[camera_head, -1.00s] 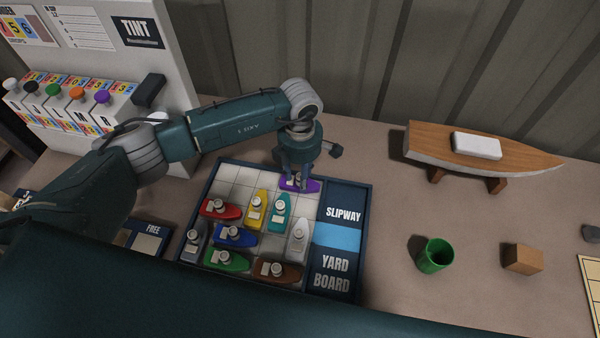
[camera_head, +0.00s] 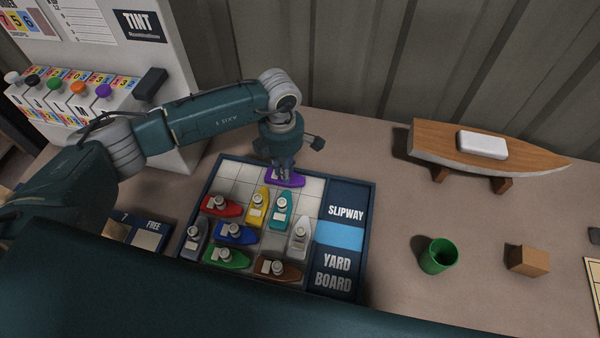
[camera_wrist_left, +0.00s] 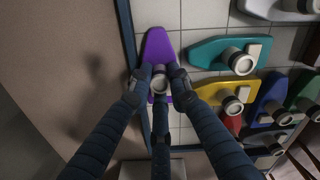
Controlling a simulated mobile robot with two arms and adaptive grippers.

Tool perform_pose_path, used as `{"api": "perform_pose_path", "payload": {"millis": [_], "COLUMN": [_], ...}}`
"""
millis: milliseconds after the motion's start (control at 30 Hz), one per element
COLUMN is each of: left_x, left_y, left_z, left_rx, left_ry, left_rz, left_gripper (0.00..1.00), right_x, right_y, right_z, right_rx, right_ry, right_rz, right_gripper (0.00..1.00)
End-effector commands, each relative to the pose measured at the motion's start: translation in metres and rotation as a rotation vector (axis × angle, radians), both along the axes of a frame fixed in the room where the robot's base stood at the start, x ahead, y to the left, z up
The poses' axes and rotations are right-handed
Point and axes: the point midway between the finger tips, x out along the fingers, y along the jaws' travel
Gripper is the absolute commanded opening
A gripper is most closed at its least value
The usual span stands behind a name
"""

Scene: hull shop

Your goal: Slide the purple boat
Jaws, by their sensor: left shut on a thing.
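The purple boat (camera_head: 286,179) lies in the top row of the gridded yard board (camera_head: 368,225), along its far edge. It also shows in the left wrist view (camera_wrist_left: 157,45), where its bow points up in the picture. My left gripper (camera_head: 284,172) comes down on the boat from above. Its fingers (camera_wrist_left: 160,86) are shut around the round knob on the boat's deck. The gripper covers part of the boat. My right gripper does not show.
Red (camera_head: 221,205), yellow (camera_head: 258,210), teal (camera_head: 281,211), blue (camera_head: 236,234) and white (camera_head: 299,238) boats sit below the purple one. The cells left of it are free. A green cup (camera_head: 438,256), wooden block (camera_head: 528,260) and model hull (camera_head: 490,146) stand at right.

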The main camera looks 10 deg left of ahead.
Motion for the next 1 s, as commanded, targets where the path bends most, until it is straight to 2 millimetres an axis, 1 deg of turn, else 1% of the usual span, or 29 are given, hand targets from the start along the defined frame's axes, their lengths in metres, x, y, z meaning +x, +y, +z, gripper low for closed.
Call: {"api": "perform_pose_path", "payload": {"millis": [33,200,400,500,600,700,1000], "left_x": [0.001,0.001,0.001,0.001,0.0,0.0,0.0], "left_y": [0.018,0.064,0.108,0.123,0.133,0.139,0.143], "left_z": [-0.003,-0.003,-0.002,-0.001,-0.001,0.0,0.001], "left_rx": [0.006,0.004,0.003,0.001,0.001,0.001,0.005], "left_ry": [-0.003,-0.004,-0.004,-0.003,-0.003,-0.002,-0.002], "left_rz": [0.007,0.006,0.005,0.004,0.002,0.001,0.002], "left_gripper": [0.0,0.0,0.0,0.0,0.0,0.0,0.0], "right_x": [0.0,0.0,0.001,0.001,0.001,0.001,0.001], "right_y": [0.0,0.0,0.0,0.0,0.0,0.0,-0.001], "right_z": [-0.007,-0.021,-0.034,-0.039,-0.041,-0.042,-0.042], "right_rx": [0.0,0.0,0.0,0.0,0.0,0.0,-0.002], "right_ry": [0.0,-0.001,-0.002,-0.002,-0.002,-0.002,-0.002], "right_rz": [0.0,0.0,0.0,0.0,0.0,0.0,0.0], "right_gripper": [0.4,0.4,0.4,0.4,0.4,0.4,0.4]}}
